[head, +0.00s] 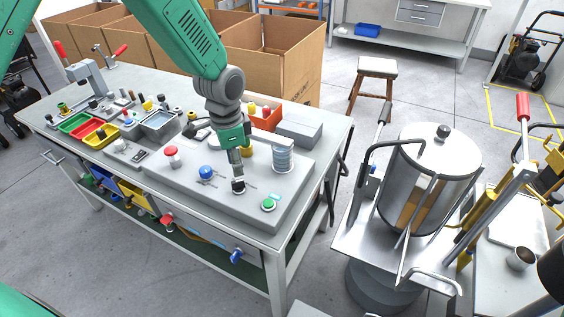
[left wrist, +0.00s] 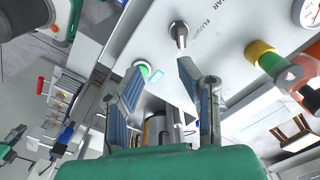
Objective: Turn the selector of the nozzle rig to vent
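The nozzle rig is a grey panel box (head: 225,200) on the bench. A small dark-topped upright part (head: 239,187), which looks like the selector, stands on it beside a green button (head: 268,204). My left gripper (head: 237,170) points down just above this part. In the left wrist view the gripper (left wrist: 158,80) is open, its blue-grey fingers apart with nothing held. The metal part (left wrist: 180,34) shows just beyond the right finger, near partly readable lettering. The green button (left wrist: 143,69) shows near the left finger. I cannot read the selector's setting. My right gripper is not in view.
On the panel are a red button (head: 171,154), a blue knob (head: 206,172), a yellow part (head: 248,149) and a clear cylinder (head: 283,158). Colored trays (head: 75,122) sit further left. A large metal pot (head: 425,165) stands right of the bench, across a floor gap.

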